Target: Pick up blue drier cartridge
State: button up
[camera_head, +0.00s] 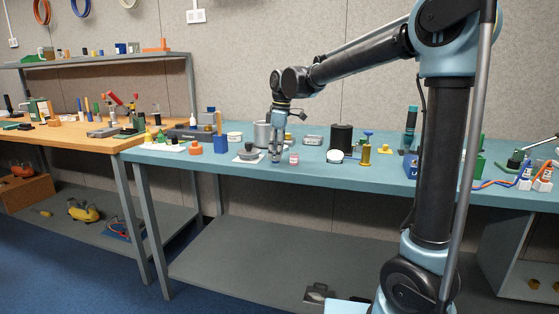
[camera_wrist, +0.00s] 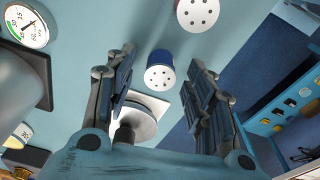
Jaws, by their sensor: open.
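The blue drier cartridge (camera_wrist: 160,77) is a short blue cylinder with a white top that has several holes. In the wrist view it shows between the two fingers of my gripper (camera_wrist: 160,62), nearer the fingertips. In the head view my gripper (camera_head: 277,151) points straight down at the blue-green bench, and the cartridge (camera_head: 276,160) shows as a small blue piece under the fingers, mostly hidden. My gripper is open, with a gap on both sides of the cartridge. I cannot tell how far down the fingers reach beside it.
A similar red cartridge (camera_head: 294,158) stands close by on the right. A grey round part on a white plate (camera_head: 248,156) is close on the left. A metal pot (camera_head: 262,135) stands behind. A black cylinder (camera_head: 341,137) and white-topped jar (camera_head: 335,156) are farther right. The bench (camera_head: 225,167) has bare front space.

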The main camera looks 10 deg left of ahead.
jog(key=shift+a+f, duration=0.1)
jog(key=shift+f, duration=0.7)
jog(key=c, duration=1.1)
jog(key=shift+o, duration=0.2)
